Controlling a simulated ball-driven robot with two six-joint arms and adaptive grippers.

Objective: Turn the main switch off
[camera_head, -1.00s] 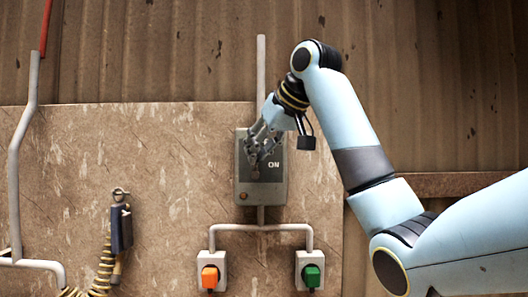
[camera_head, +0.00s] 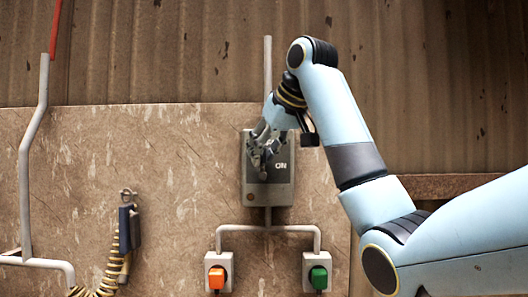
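The main switch is a grey box (camera_head: 268,192) on the brown board, with the letters ON partly showing on its face. My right gripper (camera_head: 262,170) is in front of the box, with its fingers over the upper and middle part of the face. The fingers and wrist hide the handle, so I cannot tell its position or whether the fingers touch it. The fingers are small and overlap the box, so I cannot tell how far apart they are. My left gripper is out of view.
Below the box are an orange button (camera_head: 216,278) and a green button (camera_head: 318,277) on grey housings. A dark handheld unit (camera_head: 129,226) with a coiled yellow cord (camera_head: 108,265) hangs at left. Grey conduits (camera_head: 30,150) run along the board, and corrugated wall stands behind.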

